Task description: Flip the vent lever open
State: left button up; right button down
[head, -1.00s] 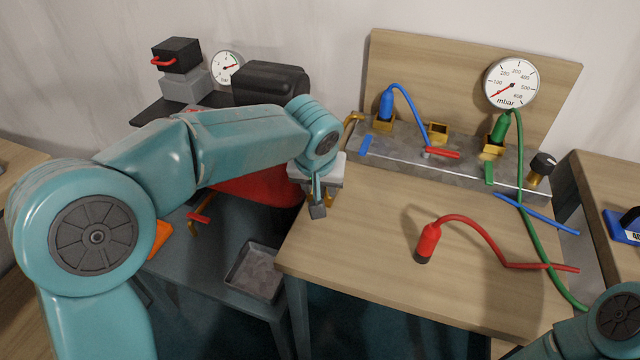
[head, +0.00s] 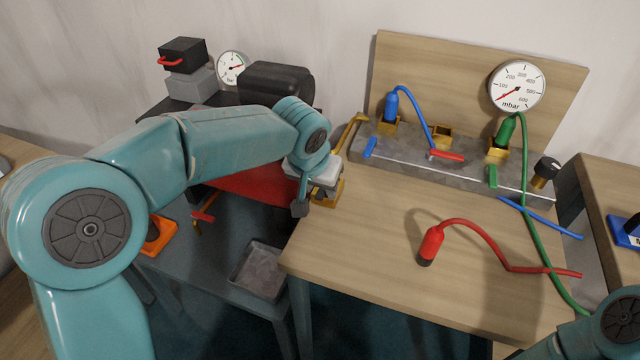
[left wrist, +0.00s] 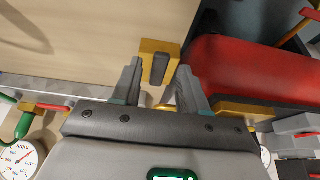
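My left gripper (head: 304,203) is beside the left edge of the wooden table. In the left wrist view its two fingers (left wrist: 160,68) are apart and empty. A brass bracket with a dark grey bar (left wrist: 160,66) lies just ahead of them, centred in the gap. I cannot tell whether the fingers straddle it. The brass piece shows partly behind the gripper in the head view (head: 331,194). Red levers sit on the grey manifold (head: 446,156) and on a brass pipe at lower left (head: 203,216). No label marks the vent lever. My right gripper is out of frame.
A red tank (head: 250,184) is beside my left gripper. A brass pipe (head: 351,130) rises behind it. A red hose plug (head: 430,245) lies on the wooden table (head: 350,250). A grey tray (head: 258,271) is below left. A round gauge (head: 516,87) stands at the back.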

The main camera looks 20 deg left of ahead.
pick_arm(q)
jog(key=p+v, duration=0.2)
jog(key=v, duration=1.4)
jog(key=shift+r, duration=0.15)
